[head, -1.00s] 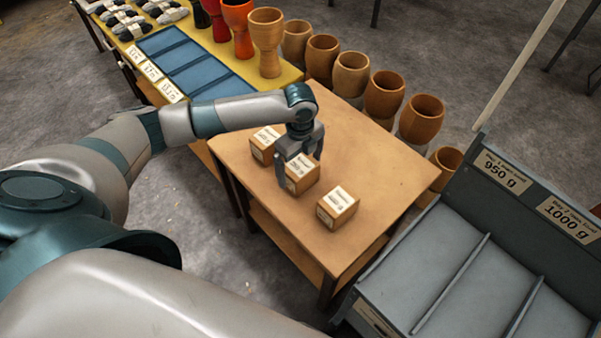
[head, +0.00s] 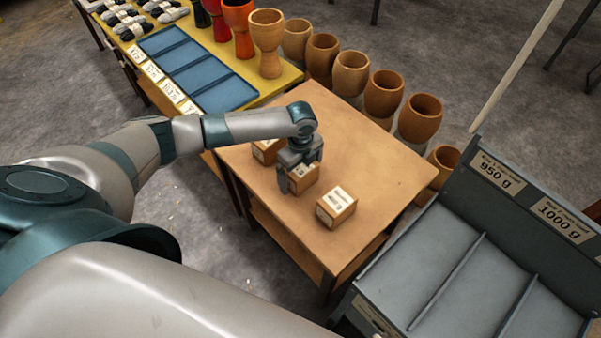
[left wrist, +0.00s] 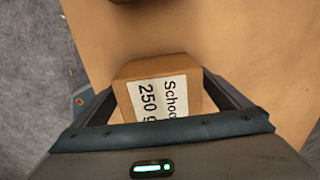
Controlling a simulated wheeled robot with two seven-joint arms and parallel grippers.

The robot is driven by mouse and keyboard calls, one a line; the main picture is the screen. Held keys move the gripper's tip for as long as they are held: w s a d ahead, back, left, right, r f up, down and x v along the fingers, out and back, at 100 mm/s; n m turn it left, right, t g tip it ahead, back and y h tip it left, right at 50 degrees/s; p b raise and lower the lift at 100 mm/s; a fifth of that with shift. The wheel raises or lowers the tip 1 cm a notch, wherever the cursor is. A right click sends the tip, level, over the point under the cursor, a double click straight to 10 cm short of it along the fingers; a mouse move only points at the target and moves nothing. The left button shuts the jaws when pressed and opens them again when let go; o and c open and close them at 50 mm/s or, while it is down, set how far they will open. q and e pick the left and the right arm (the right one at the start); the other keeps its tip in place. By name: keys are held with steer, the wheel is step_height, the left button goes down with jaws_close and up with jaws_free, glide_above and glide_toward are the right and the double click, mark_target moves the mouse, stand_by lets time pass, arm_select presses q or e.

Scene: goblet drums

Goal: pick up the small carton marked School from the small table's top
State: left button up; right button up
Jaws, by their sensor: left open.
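The small carton marked School (left wrist: 157,97) shows in the left wrist view with its label reading "School 250 g". It stands on the small table's top and lies between the two fingers of my left gripper (left wrist: 168,98). In the head view the same carton (head: 304,181) is the middle one of three, partly hidden by my left gripper (head: 300,178). The gripper is open, with its fingers down at either side of the carton. The small table (head: 385,165) has a bare wooden top around it. My right gripper is not in view.
One carton (head: 337,207) stands to the right and another (head: 265,152) to the left behind my arm, both close. Goblet drum shells (head: 350,74) line the table's far side. A grey divided bin (head: 440,270) stands at the right, a yellow table (head: 282,75) behind.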

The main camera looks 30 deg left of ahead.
mark_target(301, 166)
arm_select(q)
steer(key=shift+c, duration=0.7)
steer(key=c, duration=1.2)
steer(key=shift+o, duration=0.2)
steer(key=shift+r, duration=0.2)
steer(key=shift+r+p, duration=0.8)
steer(key=shift+p, duration=0.15)
step_height(301, 166, up, 3)
steer(key=p, duration=0.3)
steer(key=s+d+r+p, duration=0.4)
steer(key=s+d+r, duration=0.2)
steer(key=d, duration=0.4)
steer(key=shift+p, duration=0.4)
